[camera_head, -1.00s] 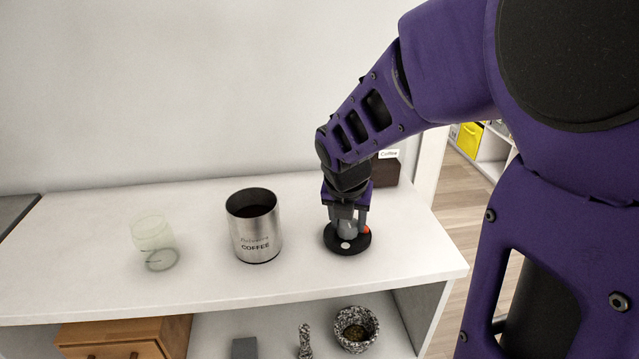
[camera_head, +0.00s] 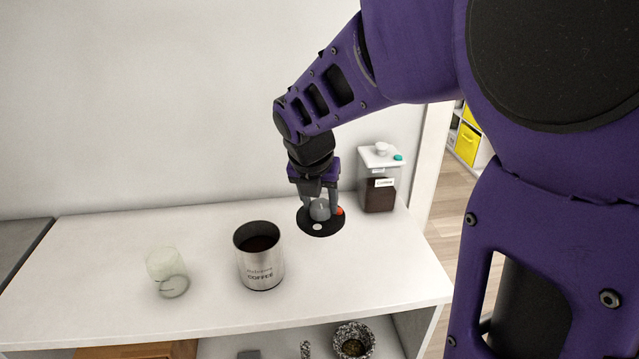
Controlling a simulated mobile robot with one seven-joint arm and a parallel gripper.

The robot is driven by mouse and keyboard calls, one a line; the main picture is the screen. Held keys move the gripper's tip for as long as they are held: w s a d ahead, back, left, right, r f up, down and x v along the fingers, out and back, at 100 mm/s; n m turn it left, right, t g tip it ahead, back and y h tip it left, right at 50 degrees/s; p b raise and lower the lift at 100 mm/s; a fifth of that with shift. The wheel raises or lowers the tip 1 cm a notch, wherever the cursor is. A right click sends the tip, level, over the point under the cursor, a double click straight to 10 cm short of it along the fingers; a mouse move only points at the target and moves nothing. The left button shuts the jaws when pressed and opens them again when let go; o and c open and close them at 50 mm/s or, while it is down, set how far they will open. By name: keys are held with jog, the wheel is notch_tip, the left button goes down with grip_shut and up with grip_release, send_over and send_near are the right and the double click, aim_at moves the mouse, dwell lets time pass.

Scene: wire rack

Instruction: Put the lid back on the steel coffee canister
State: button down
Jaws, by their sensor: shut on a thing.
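The steel coffee canister (camera_head: 260,268) stands upright and open on the white shelf top, with dark contents inside and "COFFEE" on its front. The lid is a round black disc (camera_head: 318,227) with a grey knob, a white spot and an orange-red spot at its edge. My gripper (camera_head: 320,207) points down from above and is shut on the lid's knob. The lid is roughly level, to the right of the canister and farther back, apart from it. It appears raised above the top, but its exact height is hard to tell.
A clear glass (camera_head: 167,272) is left of the canister. A speckled mortar (camera_head: 353,342) sits on the lower shelf. The top between glass and canister is clear.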

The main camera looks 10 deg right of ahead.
jog(key=a+r+b, duration=0.3)
jog(key=a+r, duration=0.3)
jog(key=a, duration=0.7)
notch_tip(320, 180, down, 6)
jog(key=b, duration=0.5)
jog(key=shift+s+f, duration=0.15)
jog(key=shift+s, duration=0.3)
jog(key=shift+p, duration=0.5)
jog(key=shift+f+p, duration=0.15)
jog(key=shift+p, duration=0.5)
dwell(1.6)
jog(key=shift+c, duration=1.2)
grip_release()
jog(key=shift+o, duration=0.3)
